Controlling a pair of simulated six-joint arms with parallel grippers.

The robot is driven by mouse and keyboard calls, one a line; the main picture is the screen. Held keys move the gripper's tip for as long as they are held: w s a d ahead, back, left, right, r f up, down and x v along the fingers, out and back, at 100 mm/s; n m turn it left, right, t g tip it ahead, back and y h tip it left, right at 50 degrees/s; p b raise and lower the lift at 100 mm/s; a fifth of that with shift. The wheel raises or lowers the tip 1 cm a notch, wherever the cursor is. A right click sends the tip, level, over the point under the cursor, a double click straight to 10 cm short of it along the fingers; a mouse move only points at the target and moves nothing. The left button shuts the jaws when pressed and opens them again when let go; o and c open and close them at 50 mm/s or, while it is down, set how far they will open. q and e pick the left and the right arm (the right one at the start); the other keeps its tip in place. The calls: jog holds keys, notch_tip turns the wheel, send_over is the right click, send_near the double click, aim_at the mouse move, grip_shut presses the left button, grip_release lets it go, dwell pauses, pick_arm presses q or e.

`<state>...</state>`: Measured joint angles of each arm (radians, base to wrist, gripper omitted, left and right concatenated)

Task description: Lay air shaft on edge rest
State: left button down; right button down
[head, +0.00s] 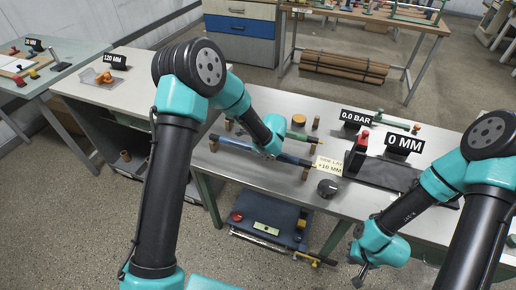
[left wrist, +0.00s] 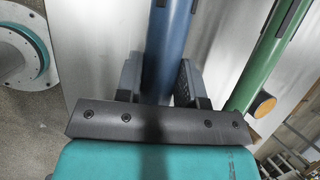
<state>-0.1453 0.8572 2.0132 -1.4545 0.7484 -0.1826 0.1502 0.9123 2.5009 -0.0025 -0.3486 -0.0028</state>
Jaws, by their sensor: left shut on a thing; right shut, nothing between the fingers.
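A blue shaft (head: 294,159) with dark strips runs across the front of the grey bench, over short brown posts (head: 305,174). Whether it touches them is too small to tell. My left gripper (head: 273,154) is shut around it near its middle. In the left wrist view the blue shaft (left wrist: 171,45) passes between the two dark fingers of my left gripper (left wrist: 158,83). A green shaft (head: 300,136) lies behind it, roughly parallel, and is partly hidden by my left arm. My right gripper (head: 362,272) is shut and empty, low in front of the bench.
A dark red-topped device (head: 359,152), a "0 MM" sign (head: 404,145) and a "0.0 BAR" sign (head: 357,117) stand at the bench's right. A black knob (head: 328,187) is near the front edge. A blue case (head: 272,220) sits below. The bench front is partly clear.

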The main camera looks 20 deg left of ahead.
pick_arm(q)
jog(key=shift+f, duration=0.6)
jog(key=c, duration=0.7)
grip_release()
jog(key=shift+o, duration=0.2)
jog(key=v, duration=1.7)
jog(key=shift+r, duration=0.2)
jog(key=shift+d+f, duration=0.1)
jog(key=shift+d, duration=0.05)
jog(key=s+a+f+n+g+h, duration=0.1)
jog(key=s+a+f+n+h, duration=0.3)
jog(key=s+f+n, duration=0.6)
jog(key=s+a+f+n+h, duration=0.4)
jog(key=s+f+n, duration=0.6)
jog(key=s+f, duration=0.5)
notch_tip(320, 180, down, 3)
jog(key=shift+a+r+n+g, duration=0.2)
jog(key=shift+a+n+g, duration=0.15)
jog(key=shift+a, duration=0.85)
